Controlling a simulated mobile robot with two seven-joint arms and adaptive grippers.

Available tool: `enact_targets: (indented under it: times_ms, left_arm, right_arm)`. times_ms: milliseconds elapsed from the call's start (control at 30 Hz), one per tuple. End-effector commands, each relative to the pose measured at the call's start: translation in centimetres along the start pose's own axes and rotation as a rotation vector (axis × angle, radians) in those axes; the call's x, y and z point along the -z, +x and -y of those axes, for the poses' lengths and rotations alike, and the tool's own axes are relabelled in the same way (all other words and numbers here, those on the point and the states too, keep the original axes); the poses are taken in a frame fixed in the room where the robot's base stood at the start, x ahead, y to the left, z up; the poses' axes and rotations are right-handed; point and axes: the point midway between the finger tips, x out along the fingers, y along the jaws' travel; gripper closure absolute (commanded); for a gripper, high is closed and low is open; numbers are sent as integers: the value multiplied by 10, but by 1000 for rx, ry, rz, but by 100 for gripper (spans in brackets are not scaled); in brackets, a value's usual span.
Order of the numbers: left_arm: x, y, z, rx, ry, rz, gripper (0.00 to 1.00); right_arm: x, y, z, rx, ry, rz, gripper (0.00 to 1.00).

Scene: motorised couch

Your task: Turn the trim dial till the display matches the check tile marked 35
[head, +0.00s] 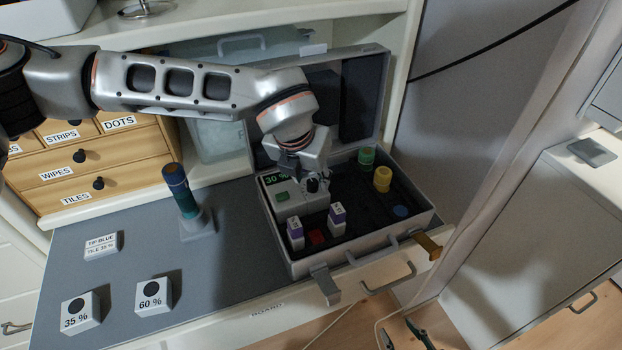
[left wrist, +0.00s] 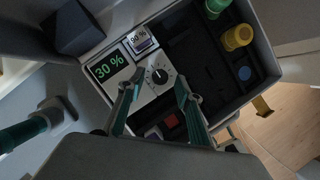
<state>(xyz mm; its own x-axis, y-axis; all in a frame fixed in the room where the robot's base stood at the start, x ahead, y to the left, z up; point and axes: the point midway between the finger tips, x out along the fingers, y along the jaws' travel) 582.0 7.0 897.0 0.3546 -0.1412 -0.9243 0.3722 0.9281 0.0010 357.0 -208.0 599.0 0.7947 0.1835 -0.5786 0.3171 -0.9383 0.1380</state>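The trim dial (left wrist: 160,76) is a round knob with a dark centre on a pale panel in the open case. The display (left wrist: 108,66) beside it reads 30 %; it also shows in the head view (head: 276,178). The check tile marked 35 % (head: 80,312) is a white block with a black dot at the front left of the grey mat. My left gripper (head: 313,184) is over the panel. In the left wrist view its fingers (left wrist: 158,82) are apart, one on either side of the dial; contact cannot be told.
A 60 % tile (head: 153,296) stands right of the 35 % one. A blue-green cylinder (head: 180,190) stands on the mat. The mat's middle is clear.

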Motion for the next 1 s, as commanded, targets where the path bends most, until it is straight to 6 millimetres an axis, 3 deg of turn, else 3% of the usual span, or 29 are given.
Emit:
enact_targets:
  times_ms: [167, 433, 467, 600, 1000]
  left_arm:
    - [0, 13, 0, 1, 0, 1, 65]
    - [0, 15, 0, 1, 0, 1, 65]
    - [0, 15, 0, 1, 0, 1, 68]
    - [0, 15, 0, 1, 1, 1, 100]
    - [0, 15, 0, 22, 48, 1, 100]
  right_arm:
    - [-1, 1, 0, -1, -1, 0, 60]
    - [-1, 1, 0, -1, -2, 1, 60]
    - [-1, 1, 0, -1, -2, 1, 60]
    - [-1, 1, 0, -1, -2, 1, 60]
    - [0, 0, -1, -1, -1, -1, 60]
